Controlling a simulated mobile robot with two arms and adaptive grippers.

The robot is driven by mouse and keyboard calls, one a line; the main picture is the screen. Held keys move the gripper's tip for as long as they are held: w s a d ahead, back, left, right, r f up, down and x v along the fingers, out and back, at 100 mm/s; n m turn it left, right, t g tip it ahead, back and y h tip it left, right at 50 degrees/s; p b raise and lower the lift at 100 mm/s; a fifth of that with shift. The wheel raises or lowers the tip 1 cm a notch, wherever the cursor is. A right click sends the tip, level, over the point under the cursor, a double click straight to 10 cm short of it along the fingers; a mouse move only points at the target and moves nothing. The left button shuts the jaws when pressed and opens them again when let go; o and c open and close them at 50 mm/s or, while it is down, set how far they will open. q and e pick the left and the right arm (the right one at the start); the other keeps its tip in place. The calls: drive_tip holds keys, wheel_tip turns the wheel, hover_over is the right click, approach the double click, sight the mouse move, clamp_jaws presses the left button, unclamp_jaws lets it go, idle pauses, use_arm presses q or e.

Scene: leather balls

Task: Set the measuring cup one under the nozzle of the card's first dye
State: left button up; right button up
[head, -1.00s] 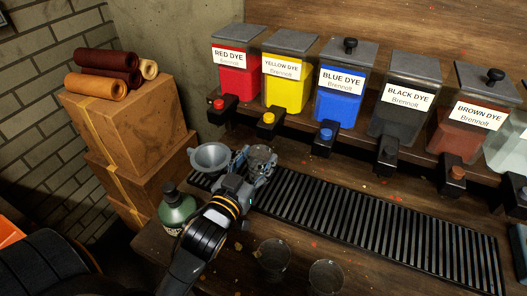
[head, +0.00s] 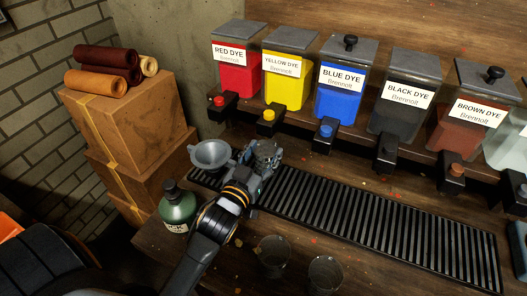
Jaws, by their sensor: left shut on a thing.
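My left gripper (head: 262,164) is shut on a clear measuring cup (head: 267,149) at the left end of the black slatted drip grate. The fingers hide part of the cup, and I see no number on it. The cup is in front of the red dye nozzle (head: 218,109) and yellow dye nozzle (head: 268,122), nearer the yellow one. The blue dye nozzle (head: 323,138), black dye nozzle (head: 387,156) and brown dye nozzle (head: 453,179) follow to the right. Two more clear cups (head: 273,256) (head: 325,276) stand at the front. No card shows. My right gripper is not in view.
A grey funnel (head: 209,154) is close left of the gripper, and a green bottle (head: 177,207) stands left of my arm. Boxes (head: 135,115) with leather rolls (head: 105,65) are at the left. The slatted grate (head: 370,217) is clear to the right.

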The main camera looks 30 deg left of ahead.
use_arm(q)
drive_tip(key=shift+f, duration=0.1)
drive_tip(key=o, duration=1.1)
drive_tip(key=shift+r, duration=0.2)
drive_tip(key=shift+r+p, duration=0.4)
drive_tip(key=shift+r, duration=0.15)
drive_tip(key=s+b, duration=0.2)
drive_tip(key=s, duration=1)
drive_tip(key=shift+d+f, duration=0.15)
drive_tip(key=shift+d, duration=0.2)
